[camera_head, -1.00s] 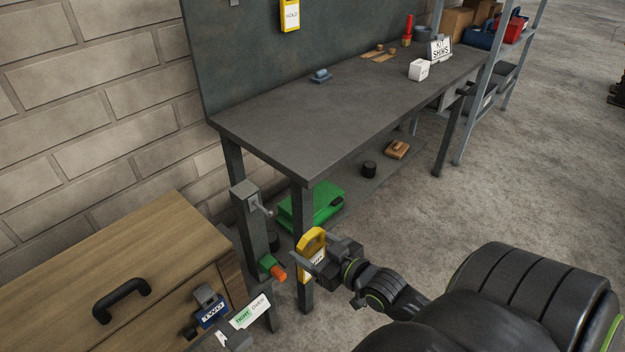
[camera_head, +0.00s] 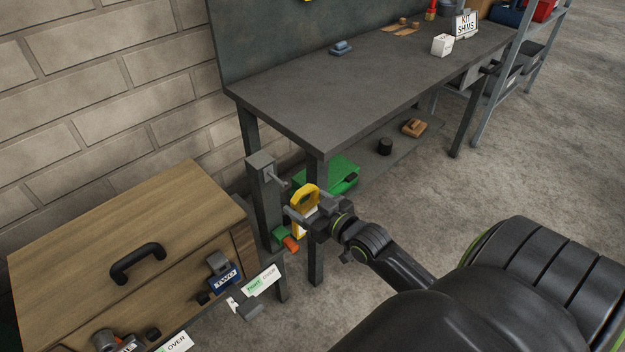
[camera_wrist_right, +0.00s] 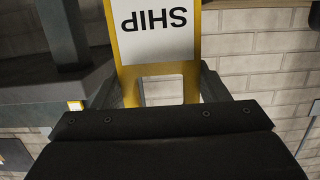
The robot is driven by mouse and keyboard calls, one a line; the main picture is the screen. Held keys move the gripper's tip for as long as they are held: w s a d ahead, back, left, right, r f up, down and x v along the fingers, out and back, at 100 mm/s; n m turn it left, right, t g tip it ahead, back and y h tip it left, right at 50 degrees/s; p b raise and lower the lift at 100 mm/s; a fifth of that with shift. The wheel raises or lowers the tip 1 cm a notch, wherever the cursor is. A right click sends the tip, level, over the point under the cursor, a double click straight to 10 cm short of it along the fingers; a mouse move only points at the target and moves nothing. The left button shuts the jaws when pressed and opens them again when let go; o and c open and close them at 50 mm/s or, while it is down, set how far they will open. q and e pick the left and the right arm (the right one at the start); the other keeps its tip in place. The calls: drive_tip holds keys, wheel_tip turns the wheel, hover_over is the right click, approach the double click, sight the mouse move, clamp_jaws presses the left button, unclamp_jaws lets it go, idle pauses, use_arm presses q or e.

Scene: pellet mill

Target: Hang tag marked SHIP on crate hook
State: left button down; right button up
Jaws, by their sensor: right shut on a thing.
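A yellow tag (camera_head: 304,193) with a white label is held in my right gripper (camera_head: 309,211). In the right wrist view the tag (camera_wrist_right: 128,45) reads SHIP upside down, and the gripper (camera_wrist_right: 158,88) is shut on its lower part. A grey post (camera_head: 263,205) stands left of the tag, with a small grey hook-like peg (camera_head: 281,183) near its top. The tag is just right of and slightly below the peg in the picture. I cannot tell whether they touch. A wooden crate-like box (camera_head: 120,235) with a black handle is at the left. My left gripper is not seen.
A dark workbench (camera_head: 370,95) stands behind, its front leg (camera_head: 316,230) close by the tag. A green case (camera_head: 335,175) lies under the bench. An orange-tipped part (camera_head: 290,243) juts from the post below the tag. Labelled fixtures (camera_head: 262,280) are at the lower left.

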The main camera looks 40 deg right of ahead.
sight(281, 182)
drive_tip(key=shift+r+b+x, duration=0.2)
drive_tip(key=shift+r+x, duration=0.1)
drive_tip(key=shift+x, duration=1.25)
drive_tip(key=shift+r+b+x, duration=0.2)
drive_tip(key=shift+r+x, duration=0.05)
drive_tip(key=shift+x, duration=1.25)
drive_tip(key=shift+r+b+x, duration=0.2)
drive_tip(key=shift+r+x, duration=0.1)
drive_tip(key=shift+x, duration=1.25)
drive_tip(key=shift+w, duration=0.15)
drive_tip(key=shift+f, duration=0.25)
drive_tip(key=shift+f+b, duration=0.8)
drive_tip(key=shift+f, duration=0.15)
drive_tip(key=shift+f, duration=0.35)
drive_tip(key=o, duration=1.2)
